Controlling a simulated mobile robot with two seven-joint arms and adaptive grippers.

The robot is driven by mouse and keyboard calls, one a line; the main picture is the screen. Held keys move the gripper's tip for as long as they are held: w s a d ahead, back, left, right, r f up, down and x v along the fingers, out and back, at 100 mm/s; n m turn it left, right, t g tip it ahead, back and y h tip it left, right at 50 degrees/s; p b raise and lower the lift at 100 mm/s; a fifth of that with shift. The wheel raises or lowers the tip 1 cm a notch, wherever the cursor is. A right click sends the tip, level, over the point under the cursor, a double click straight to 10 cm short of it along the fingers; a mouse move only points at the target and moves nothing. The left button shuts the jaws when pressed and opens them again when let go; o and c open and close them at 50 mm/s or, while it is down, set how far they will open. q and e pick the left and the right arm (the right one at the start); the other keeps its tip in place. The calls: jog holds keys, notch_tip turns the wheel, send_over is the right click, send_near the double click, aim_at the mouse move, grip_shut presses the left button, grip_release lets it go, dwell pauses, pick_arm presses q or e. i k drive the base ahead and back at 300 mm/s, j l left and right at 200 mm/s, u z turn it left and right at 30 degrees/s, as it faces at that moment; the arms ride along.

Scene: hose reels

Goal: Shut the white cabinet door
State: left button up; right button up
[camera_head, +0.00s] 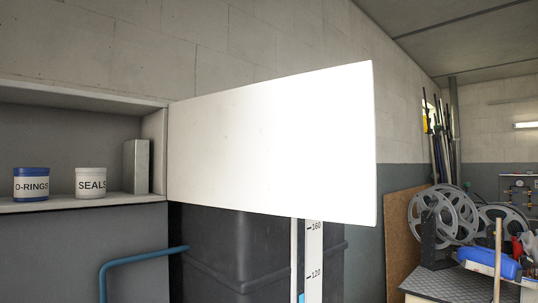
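The white cabinet door (272,145) stands wide open in the head view, hinged at the right side of the cabinet (153,125) and swung out to the right. Its free edge is at the right, near the middle of the view. The cabinet's inside is open to view. A blue jar marked O-RINGS (31,184), a white jar marked SEALS (90,182) and a grey upright block (135,166) stand on its shelf. Neither of my grippers is in view.
A dark grey bin (225,250) and a white measuring scale (313,262) stand below the door. A blue rail (130,260) curves at the lower left. Hose reels (443,212) and a blue object (487,262) sit on a bench at the right.

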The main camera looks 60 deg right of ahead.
aim_at(303, 146)
jog(key=k+l, duration=0.15)
jog(key=l, duration=0.25)
jog(key=k+l+u, duration=0.1)
jog(key=l, duration=0.35)
jog(key=k+l, duration=0.15)
jog(key=l, duration=0.25)
jog(key=k+l, duration=0.15)
jog(key=l, duration=0.25)
jog(key=k+l+u, duration=0.1)
jog(key=l, duration=0.3)
